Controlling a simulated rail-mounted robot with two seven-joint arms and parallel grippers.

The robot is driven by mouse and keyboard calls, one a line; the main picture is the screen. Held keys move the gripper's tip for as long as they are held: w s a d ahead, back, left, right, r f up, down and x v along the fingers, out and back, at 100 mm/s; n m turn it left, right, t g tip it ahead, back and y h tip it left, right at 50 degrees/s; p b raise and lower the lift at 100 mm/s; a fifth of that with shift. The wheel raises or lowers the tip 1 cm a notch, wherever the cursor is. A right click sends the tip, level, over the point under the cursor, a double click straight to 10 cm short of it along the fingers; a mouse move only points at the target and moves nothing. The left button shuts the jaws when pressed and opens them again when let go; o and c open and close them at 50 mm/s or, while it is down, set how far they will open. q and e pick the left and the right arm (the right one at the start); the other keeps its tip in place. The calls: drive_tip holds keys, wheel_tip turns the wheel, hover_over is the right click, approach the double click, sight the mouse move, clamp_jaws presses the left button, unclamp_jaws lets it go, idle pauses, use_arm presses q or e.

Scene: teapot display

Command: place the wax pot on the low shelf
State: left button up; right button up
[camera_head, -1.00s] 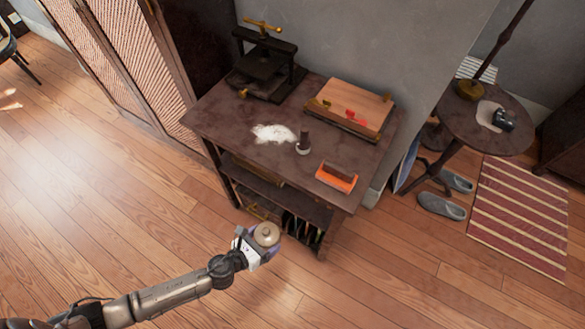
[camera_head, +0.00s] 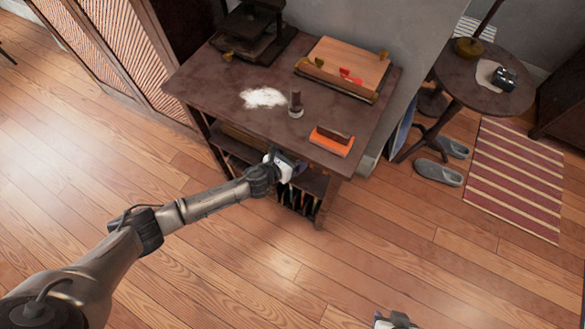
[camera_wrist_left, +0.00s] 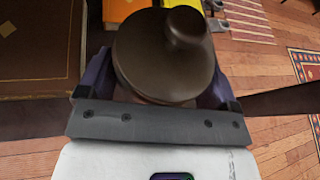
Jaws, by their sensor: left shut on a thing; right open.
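The wax pot (camera_wrist_left: 150,60), a dark brown round pot with a knobbed lid, sits between the purple fingers of my left gripper (camera_wrist_left: 160,85) in the left wrist view. That gripper is shut on it. In the head view my left gripper (camera_head: 284,165) is at the front of the dark work table, at the opening under its top; the pot itself is hidden there. The low shelf (camera_head: 313,183) is a dark board under the table top, partly covered by my arm. My right gripper (camera_head: 395,321) is open, only partly in view at the bottom edge.
The table top (camera_head: 225,80) overhangs the shelf and carries a press (camera_head: 250,30), a wooden board (camera_head: 345,65), white powder (camera_head: 263,97), a small dark-handled tool (camera_head: 296,104) and an orange box with a brush (camera_head: 331,141). Upright books or folders (camera_head: 298,200) stand below the shelf.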

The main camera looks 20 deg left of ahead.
use_arm(q)
wheel_tip(320, 180, down, 2)
drive_tip(key=shift+s+b, duration=0.1)
drive_tip(key=shift+b, duration=0.2)
drive_tip(key=shift+s+f, duration=0.15)
drive_tip(key=shift+f, duration=0.15)
drive_tip(key=shift+s+f+b, duration=0.25)
drive_tip(key=shift+b, duration=0.05)
drive_tip(key=shift+w+f+b, duration=0.2)
drive_tip(key=shift+f+b, duration=0.2)
drive_tip(key=shift+f, duration=0.05)
wheel_tip(320, 180, down, 3)
drive_tip(key=shift+r+b, duration=0.1)
drive_tip(key=shift+b, duration=1.15)
drive_tip(key=shift+w, duration=0.25)
use_arm(e)
wheel_tip(320, 180, down, 6)
drive_tip(key=shift+r, duration=0.2)
